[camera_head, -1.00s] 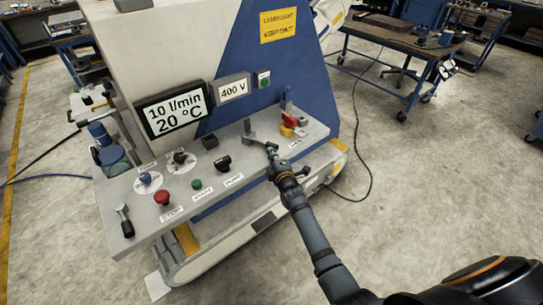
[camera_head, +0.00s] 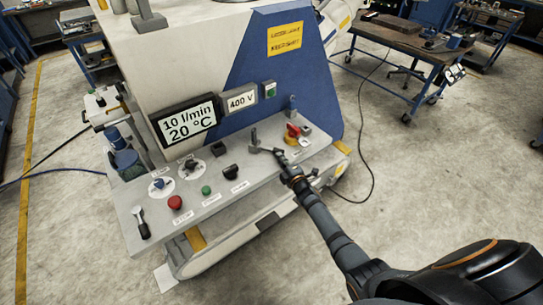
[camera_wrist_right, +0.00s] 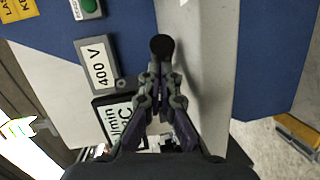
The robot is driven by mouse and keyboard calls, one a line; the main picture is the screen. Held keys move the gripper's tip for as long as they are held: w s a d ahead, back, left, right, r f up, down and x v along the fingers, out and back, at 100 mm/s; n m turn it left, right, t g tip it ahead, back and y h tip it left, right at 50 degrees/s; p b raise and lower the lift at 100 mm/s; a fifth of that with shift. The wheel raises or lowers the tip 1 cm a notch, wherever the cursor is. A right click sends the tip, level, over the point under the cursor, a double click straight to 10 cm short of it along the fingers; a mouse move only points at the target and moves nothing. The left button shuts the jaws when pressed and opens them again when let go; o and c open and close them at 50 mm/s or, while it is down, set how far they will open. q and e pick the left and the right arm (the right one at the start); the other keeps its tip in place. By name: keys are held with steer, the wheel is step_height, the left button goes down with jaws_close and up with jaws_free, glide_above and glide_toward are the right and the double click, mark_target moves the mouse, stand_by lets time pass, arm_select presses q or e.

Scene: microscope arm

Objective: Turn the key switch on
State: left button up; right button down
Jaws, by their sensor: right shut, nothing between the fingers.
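The grey control panel (camera_head: 215,207) of the machine carries several switches. I cannot tell for certain which one is the key switch; a small black switch (camera_head: 231,172) stands mid-panel, and a red handle on a yellow base (camera_head: 292,132) sits near the right end. My right gripper (camera_head: 279,152) is shut and empty, over the right part of the panel, between a grey lever (camera_head: 254,141) and the red handle. In the right wrist view the closed fingers (camera_wrist_right: 160,85) point at a dark round knob (camera_wrist_right: 161,45). Contact cannot be told. My left gripper is out of view.
A red stop button (camera_head: 175,202), a green button (camera_head: 206,190) and two dial knobs sit on the left part. The display (camera_head: 187,122) and the 400 V sign (camera_head: 241,101) stand behind the panel. A workbench (camera_head: 405,40) stands back right; open floor lies to the right.

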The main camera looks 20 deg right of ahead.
steer(key=shift+w+d+f+b, duration=0.15)
steer(key=shift+w+d+b, duration=0.3)
steer(key=shift+w+d, duration=0.95)
steer(key=shift+w+d+b, duration=0.3)
steer(key=shift+w+d, duration=0.3)
steer(key=shift+w, duration=0.05)
steer(key=shift+w+r, duration=0.1)
steer(key=shift+r, duration=0.1)
